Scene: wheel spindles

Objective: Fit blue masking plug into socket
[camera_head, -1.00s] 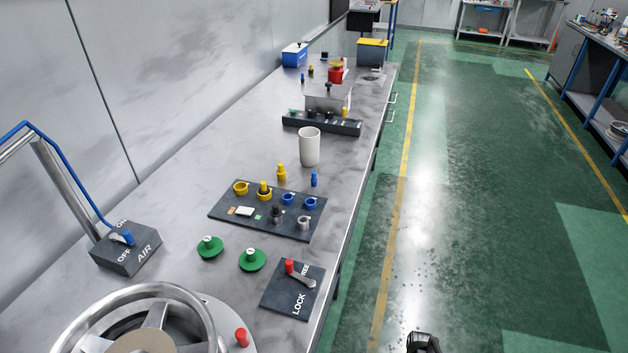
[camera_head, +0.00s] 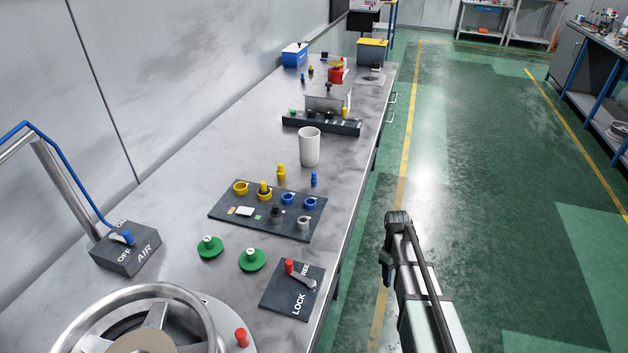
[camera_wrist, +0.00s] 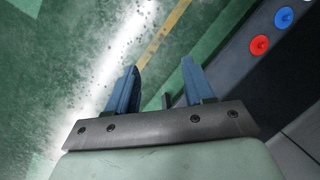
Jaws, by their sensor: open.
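A small blue plug (camera_head: 314,179) stands upright on the bench, just behind the right end of a dark socket board. The board (camera_head: 228,211) carries yellow and blue ring-shaped sockets; two blue sockets (camera_head: 289,198) (camera_head: 310,203) sit on its right half. A yellow plug (camera_head: 281,173) stands behind the board, and another yellow piece (camera_head: 264,190) sits in a yellow socket. My gripper (camera_wrist: 157,85) is open and empty in the wrist view, its two blue fingers apart over the green floor. In the head view my arm's end (camera_head: 398,218) is right of the bench, clear of it.
A white cup (camera_head: 309,147) stands behind the plugs. Two green knobbed discs (camera_head: 210,247) (camera_head: 252,259), a LOCK plate (camera_head: 292,288), an AIR box (camera_head: 126,250) and a handwheel (camera_head: 150,291) are nearer. A dark rack (camera_head: 322,123) stands farther back.

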